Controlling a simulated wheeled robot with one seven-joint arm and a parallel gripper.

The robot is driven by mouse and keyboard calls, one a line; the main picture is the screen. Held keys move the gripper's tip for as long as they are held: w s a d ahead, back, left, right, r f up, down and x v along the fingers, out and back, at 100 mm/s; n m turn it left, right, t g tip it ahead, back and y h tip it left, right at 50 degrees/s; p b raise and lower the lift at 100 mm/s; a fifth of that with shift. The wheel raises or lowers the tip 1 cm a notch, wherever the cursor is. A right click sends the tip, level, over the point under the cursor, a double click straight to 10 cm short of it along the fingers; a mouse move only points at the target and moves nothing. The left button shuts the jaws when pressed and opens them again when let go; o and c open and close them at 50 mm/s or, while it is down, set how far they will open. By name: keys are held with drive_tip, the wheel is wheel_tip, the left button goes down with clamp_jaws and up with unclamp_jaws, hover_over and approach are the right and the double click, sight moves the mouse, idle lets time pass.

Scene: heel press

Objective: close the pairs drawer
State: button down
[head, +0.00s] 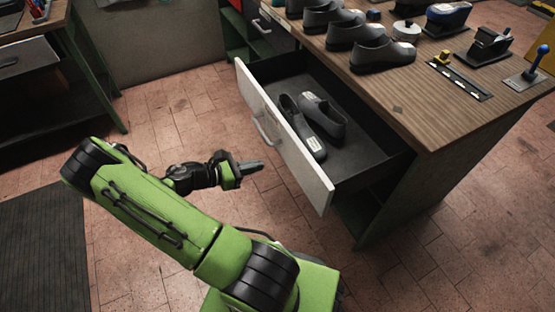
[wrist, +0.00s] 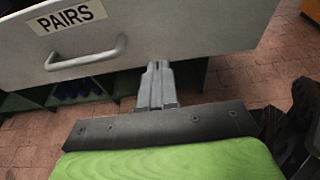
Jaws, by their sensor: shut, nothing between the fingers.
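The pairs drawer (head: 285,140) is pulled well out of the workbench in the head view, with two dark shoes (head: 318,125) lying inside. Its pale front also shows in the wrist view (wrist: 190,35), with a PAIRS label (wrist: 70,16) and a bar handle (wrist: 87,54). My gripper (head: 258,166) is shut and empty, in front of the drawer front. In the wrist view the fingertips (wrist: 157,66) are near the front's lower edge, to the right of the handle. I cannot tell whether they touch it.
The wooden workbench top (head: 430,115) carries several dark shoes (head: 382,54) and tools. Another bench (head: 50,60) stands at the far left. A dark mat (head: 45,250) lies on the brick floor. The floor between the mat and the drawer is clear except for my arm.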

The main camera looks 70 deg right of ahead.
sight(291, 156)
drive_tip(key=x, duration=0.2)
drive_tip(key=b+x, duration=0.1)
drive_tip(key=x, duration=0.2)
drive_tip(key=b+x, duration=0.1)
drive_tip(key=x, duration=0.2)
drive_tip(key=shift+s+d+r, duration=0.1)
drive_tip(key=shift+s+r, duration=0.1)
drive_tip(key=shift+r, duration=0.1)
drive_tip(key=shift+s+d+r, duration=0.1)
drive_tip(key=shift+s+d, duration=0.15)
drive_tip(key=shift+d, duration=0.05)
drive_tip(key=shift+s+d, duration=0.4)
drive_tip(key=shift+s, duration=0.05)
drive_tip(key=s+d+p, duration=0.4)
drive_tip(key=s+d, duration=1.5)
drive_tip(key=shift+s+d, duration=0.3)
drive_tip(key=shift+s+r, duration=0.1)
drive_tip(key=shift+r, duration=0.05)
drive_tip(key=shift+d+r, duration=0.1)
drive_tip(key=shift+r, duration=0.05)
